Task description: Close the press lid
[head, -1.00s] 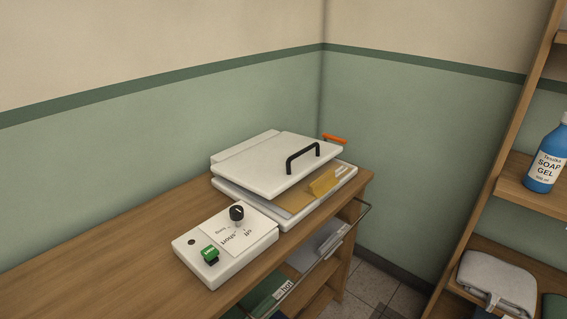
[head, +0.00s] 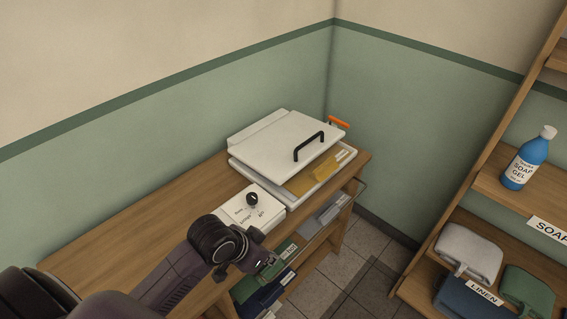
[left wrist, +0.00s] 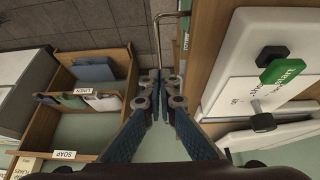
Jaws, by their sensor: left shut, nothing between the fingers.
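The press stands at the far end of the wooden bench. Its white lid (head: 277,143) is raised at a slant above the white base (head: 300,203), with a gap at the front. A black bar handle (head: 309,147) is on the lid. A folded yellow item (head: 327,170) lies on the base under the lid. My left gripper (head: 268,266) is shut and empty, in front of the control box (head: 262,211) and apart from the lid. Its closed fingers show in the left wrist view (left wrist: 160,84). My right gripper is out of view.
An orange lever (head: 339,122) is behind the press. A rail (head: 352,200) runs along the bench front. Shelves with a blue soap bottle (head: 528,160) stand right, across open floor.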

